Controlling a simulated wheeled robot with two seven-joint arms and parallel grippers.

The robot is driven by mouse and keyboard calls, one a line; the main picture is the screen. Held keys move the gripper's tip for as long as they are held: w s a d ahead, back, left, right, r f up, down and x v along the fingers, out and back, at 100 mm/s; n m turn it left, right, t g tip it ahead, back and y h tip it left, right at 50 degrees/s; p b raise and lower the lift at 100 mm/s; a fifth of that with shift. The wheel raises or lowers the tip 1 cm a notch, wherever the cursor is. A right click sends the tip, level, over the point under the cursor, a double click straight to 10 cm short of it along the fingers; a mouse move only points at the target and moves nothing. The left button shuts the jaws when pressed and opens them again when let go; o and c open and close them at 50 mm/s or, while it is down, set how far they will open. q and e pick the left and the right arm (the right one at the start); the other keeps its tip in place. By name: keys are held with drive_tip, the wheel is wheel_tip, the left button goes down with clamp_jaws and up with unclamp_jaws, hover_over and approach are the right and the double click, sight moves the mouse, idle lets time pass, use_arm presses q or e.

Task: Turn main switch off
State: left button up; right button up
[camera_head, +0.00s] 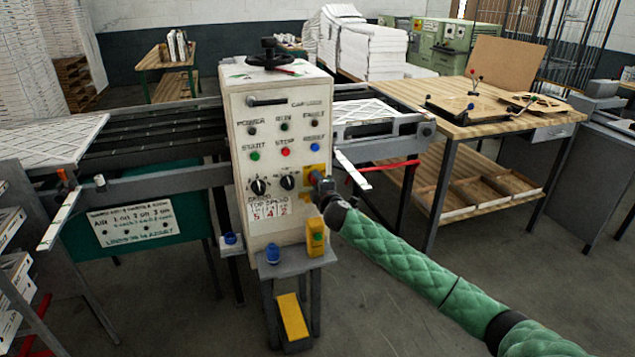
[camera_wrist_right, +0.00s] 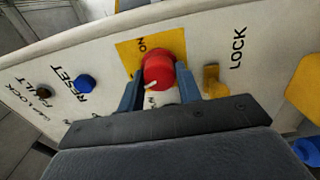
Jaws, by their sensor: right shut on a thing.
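The main switch is a red knob (camera_wrist_right: 160,68) on a yellow plate (camera_wrist_right: 128,50) marked ON, at the right of the white control panel (camera_head: 240,120). My right gripper (camera_head: 318,180) reaches the panel from the right and covers most of the switch in the head view. In the right wrist view, my right gripper (camera_wrist_right: 159,78) has its two blue-grey fingers on either side of the red knob, shut on it. A pale pointer mark shows on the knob's lower part. Lettering below the knob is hidden by the gripper. My left gripper is in neither view.
A brass-coloured lock tab (camera_wrist_right: 212,80) sits close beside the right finger. A blue RESET button (camera_head: 315,147) and two black dials are near the switch. A yellow box (camera_head: 316,238) stands below. A wooden workbench (camera_head: 455,120) is at the right, with open floor before it.

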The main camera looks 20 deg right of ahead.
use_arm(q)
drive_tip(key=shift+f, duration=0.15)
use_arm(e)
drive_tip(key=shift+a, duration=0.1)
drive_tip(key=o, duration=0.9)
drive_tip(key=shift+o, duration=0.2)
drive_tip(key=shift+s, duration=0.1)
use_arm(q)
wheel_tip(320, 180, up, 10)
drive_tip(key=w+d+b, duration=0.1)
drive_tip(key=b, duration=0.1)
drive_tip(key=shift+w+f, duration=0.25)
use_arm(e)
drive_tip(key=s, duration=0.7)
drive_tip(key=shift+s, duration=0.3)
